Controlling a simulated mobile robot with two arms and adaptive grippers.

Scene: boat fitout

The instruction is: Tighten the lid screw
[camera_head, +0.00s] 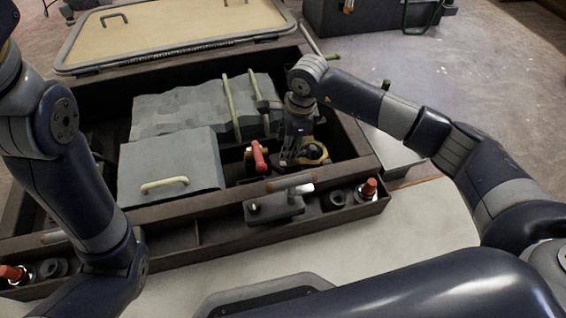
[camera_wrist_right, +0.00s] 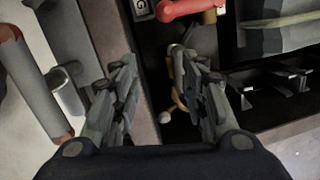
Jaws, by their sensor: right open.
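I cannot clearly pick out a lid screw. A beige hatch lid (camera_head: 170,28) with dark handles lies at the back of the dark frame. My right gripper (camera_head: 300,155) points down into the frame's right compartment, beside a red handle (camera_head: 258,157). In the right wrist view its two fingers (camera_wrist_right: 155,95) are apart, with nothing visibly held. The red handle (camera_wrist_right: 190,8) shows at the top there. A tan curved part (camera_wrist_right: 178,92) and a small pale knob (camera_wrist_right: 165,117) show between or below the fingers, partly hidden. My left gripper is out of view.
Grey blocks with a pale handle (camera_head: 165,185) and straps (camera_head: 232,108) fill the frame's left and middle. The pale surface (camera_head: 410,215) at right is mostly clear.

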